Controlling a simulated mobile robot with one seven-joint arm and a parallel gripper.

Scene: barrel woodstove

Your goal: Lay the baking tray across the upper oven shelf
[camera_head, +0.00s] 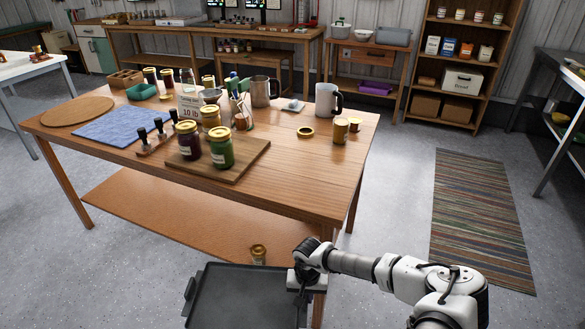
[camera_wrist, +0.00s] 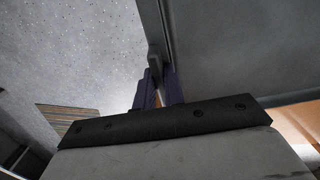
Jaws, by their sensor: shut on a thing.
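The dark grey baking tray (camera_head: 245,297) is held level at the bottom of the head view, in front of the wooden table. Its left handle shows, and its near part is cut off by the frame edge. My gripper (camera_head: 302,284) is at the tray's right side, shut on the tray's rim or handle there. In the wrist view the tray (camera_wrist: 235,50) fills the upper right, with my gripper's fingers (camera_wrist: 158,90) closed at its edge. No oven or oven shelf is in either view.
The wooden table (camera_head: 335,160) holds jars, a cutting board and mugs. A small jar (camera_head: 258,254) is on its lower shelf, just beyond the tray. A striped rug (camera_head: 480,220) lies on the floor at right. Open grey floor (camera_head: 395,190) lies between the table and rug.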

